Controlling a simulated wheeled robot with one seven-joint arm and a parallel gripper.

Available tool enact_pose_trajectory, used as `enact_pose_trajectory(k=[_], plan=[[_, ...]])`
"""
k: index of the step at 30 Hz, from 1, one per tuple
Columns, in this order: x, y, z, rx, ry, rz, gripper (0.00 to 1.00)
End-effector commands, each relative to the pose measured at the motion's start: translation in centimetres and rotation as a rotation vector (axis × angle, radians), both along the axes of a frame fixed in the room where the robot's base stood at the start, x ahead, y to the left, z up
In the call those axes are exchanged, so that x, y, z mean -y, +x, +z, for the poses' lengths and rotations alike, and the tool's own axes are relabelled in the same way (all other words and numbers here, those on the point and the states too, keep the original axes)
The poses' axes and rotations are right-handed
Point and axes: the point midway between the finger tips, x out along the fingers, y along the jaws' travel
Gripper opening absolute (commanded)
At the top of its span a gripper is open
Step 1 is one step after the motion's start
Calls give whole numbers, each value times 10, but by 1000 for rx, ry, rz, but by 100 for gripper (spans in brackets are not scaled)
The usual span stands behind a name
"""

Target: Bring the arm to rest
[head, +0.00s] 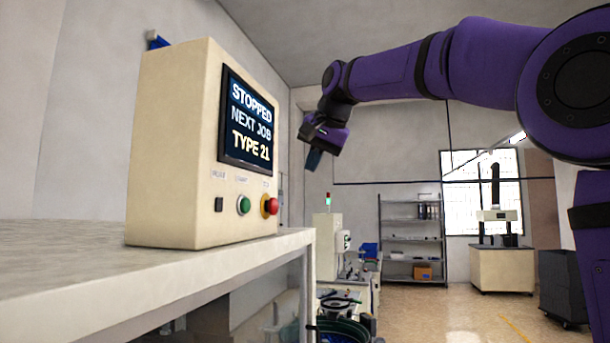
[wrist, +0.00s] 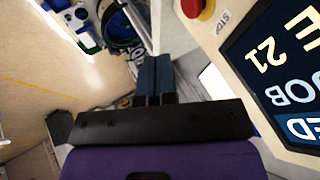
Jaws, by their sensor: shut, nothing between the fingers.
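My purple arm reaches in from the right in the head view, and my gripper (head: 314,159) hangs in the air to the right of the control box (head: 165,150), pointing down. In the wrist view the two dark blue fingers of my gripper (wrist: 153,75) lie side by side, shut with nothing between them. The box's screen (head: 247,122) reads "STOPPED NEXT JOB TYPE 21". Below it are a black switch (head: 219,204), a green button (head: 244,205) and a red knob (head: 270,206). The red knob (wrist: 192,7) also shows in the wrist view, apart from the fingers.
The box stands on a pale bench (head: 60,262) at the left. Behind are a machine with a signal light (head: 328,200), a metal shelf (head: 412,235), a white cabinet (head: 502,270) and a dark bin (head: 562,285). Open floor (head: 450,318) lies between.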

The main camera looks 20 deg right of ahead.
Motion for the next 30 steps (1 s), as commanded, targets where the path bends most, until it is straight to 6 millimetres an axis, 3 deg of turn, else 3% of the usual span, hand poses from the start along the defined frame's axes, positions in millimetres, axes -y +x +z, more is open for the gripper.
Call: enact_pose_trajectory(k=[8,11,14,23,30], plan=[[1,-5,-3,-1,-5,4,0],[6,-21,-13,-6,-26,20,0],[13,-49,-33,-15,-65,50,0],[35,-156,-130,-47,-214,180,0],[47,-244,-228,-80,-327,294,0]])
